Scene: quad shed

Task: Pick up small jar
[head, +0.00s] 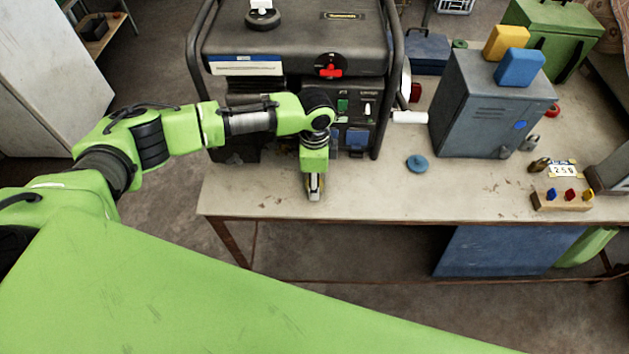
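My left gripper (315,188) points straight down close to the front edge of the workbench (370,200), in front of the generator. Its fingers are small and seen from above, so I cannot tell whether they are open or shut, or whether something is between them. I cannot make out a clear small jar; one could be hidden beneath the gripper. A small grey rounded item (531,142) stands right of the grey metal cabinet, but I cannot tell if it is a jar. My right gripper is not in view.
A black-framed generator (295,40) stands behind my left gripper. The grey cabinet (480,110) carries yellow (506,41) and blue (520,67) blocks. A blue round lid-like item (417,163) lies on the bench. A wooden block with coloured knobs (562,200) sits at the right.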

